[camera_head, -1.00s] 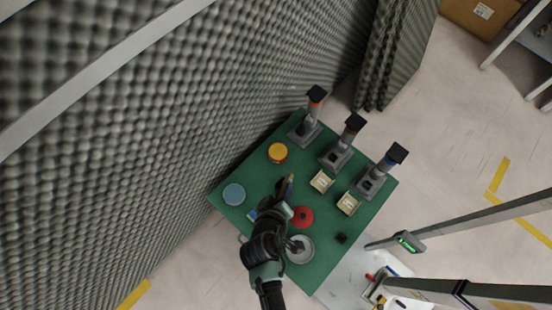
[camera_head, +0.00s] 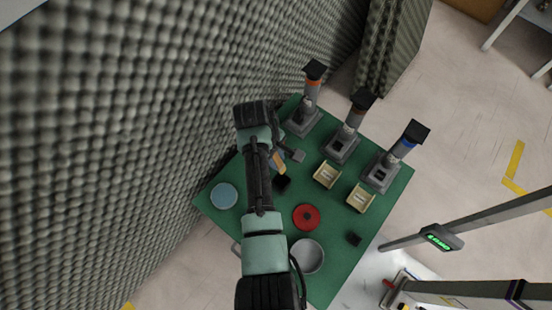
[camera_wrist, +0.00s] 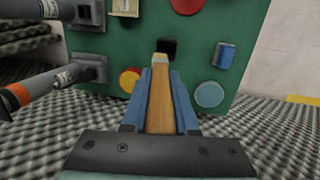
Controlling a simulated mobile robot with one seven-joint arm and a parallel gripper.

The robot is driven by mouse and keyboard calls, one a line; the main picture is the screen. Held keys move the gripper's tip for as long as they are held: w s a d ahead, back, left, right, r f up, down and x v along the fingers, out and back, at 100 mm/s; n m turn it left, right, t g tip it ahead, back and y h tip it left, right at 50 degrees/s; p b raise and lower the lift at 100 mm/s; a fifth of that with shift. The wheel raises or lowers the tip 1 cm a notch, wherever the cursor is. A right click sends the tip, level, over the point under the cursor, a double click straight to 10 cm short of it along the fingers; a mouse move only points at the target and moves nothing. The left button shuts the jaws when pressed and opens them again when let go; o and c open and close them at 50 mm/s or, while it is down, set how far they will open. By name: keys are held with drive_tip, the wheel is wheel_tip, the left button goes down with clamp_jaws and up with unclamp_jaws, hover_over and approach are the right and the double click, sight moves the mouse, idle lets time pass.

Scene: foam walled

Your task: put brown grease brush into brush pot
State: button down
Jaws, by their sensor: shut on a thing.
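My gripper (camera_wrist: 161,98) is shut on the brown brush (camera_wrist: 160,100), a wooden-coloured stick with a pale yellow tip, between two blue-grey fingers. In the head view the brush (camera_head: 279,164) shows beside my arm, over the upper left of the green table. A small black square pot (camera_head: 282,184) is just below it there, and in the wrist view the pot (camera_wrist: 167,47) is just beyond the brush tip. It looks like the brush pot, but I cannot be sure. The brush appears above the table, outside the pot; the exact gap is unclear.
The green table (camera_head: 330,225) holds a red disc (camera_head: 306,217), a grey round bowl (camera_head: 307,256), a blue disc (camera_head: 224,196) and two cream boxes (camera_head: 327,175). Several grey upright devices (camera_head: 342,145) line its far edge. A yellow-topped red can (camera_wrist: 130,78) and blue block (camera_wrist: 224,55) are nearby. Foam wall (camera_head: 130,130) stands left.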

drive_tip(key=shift+f+b, duration=3)
drive_tip(key=shift+b, duration=0.2)
drive_tip(key=shift+f+b, duration=1.6)
drive_tip(key=shift+f, duration=0.95)
drive_tip(key=c, duration=0.6)
unclamp_jaws()
wheel_tip(320, 180, up, 13)
drive_tip(key=s+a+p, duration=0.1)
drive_tip(key=a+p, duration=0.1)
drive_tip(key=p, duration=0.3)
drive_tip(key=shift+a+p, duration=0.2)
drive_tip(key=shift+p, duration=0.2)
drive_tip(key=shift+f, duration=0.15)
